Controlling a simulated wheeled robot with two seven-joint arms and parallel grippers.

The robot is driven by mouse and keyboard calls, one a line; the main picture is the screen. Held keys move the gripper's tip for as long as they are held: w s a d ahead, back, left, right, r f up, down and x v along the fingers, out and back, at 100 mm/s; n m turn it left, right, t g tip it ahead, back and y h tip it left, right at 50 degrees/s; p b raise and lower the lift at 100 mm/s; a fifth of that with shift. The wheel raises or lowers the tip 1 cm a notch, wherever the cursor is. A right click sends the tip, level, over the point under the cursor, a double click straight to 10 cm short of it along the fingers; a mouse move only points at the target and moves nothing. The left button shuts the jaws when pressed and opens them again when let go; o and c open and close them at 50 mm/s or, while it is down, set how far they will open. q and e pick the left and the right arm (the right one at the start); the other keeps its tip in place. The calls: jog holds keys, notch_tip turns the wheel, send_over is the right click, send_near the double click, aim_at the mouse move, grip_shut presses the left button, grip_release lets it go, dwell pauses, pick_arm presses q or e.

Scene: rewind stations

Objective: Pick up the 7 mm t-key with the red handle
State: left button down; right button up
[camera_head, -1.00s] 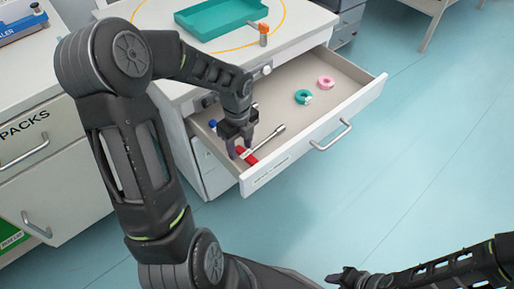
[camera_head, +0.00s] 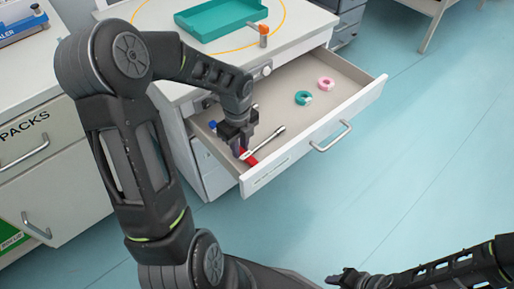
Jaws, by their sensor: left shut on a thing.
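The t-key has a red handle (camera_head: 251,160) and a silver shaft (camera_head: 266,143) that points up and right. It lies in the front left part of the open drawer (camera_head: 328,135). My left gripper (camera_head: 241,152) points down into the drawer, shut on the t-key at its red handle. The fingers hide part of the handle. I cannot tell whether the key is clear of the drawer floor. The 7 mm marking is too small to read. My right gripper (camera_head: 345,277) is at the bottom edge, away from the drawer; its jaw state is unclear.
A blue-handled thing (camera_head: 212,125) lies at the drawer's left side, partly hidden by my arm. A teal tray (camera_head: 222,18) and an orange-topped item (camera_head: 263,30) stand on the cabinet top.

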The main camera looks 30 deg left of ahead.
pick_arm(q)
jog(key=shift+r, duration=0.1)
dwell(0.5)
notch_tip(320, 180, up, 10)
jog(key=p, duration=0.2)
jog(key=shift+p, duration=0.35)
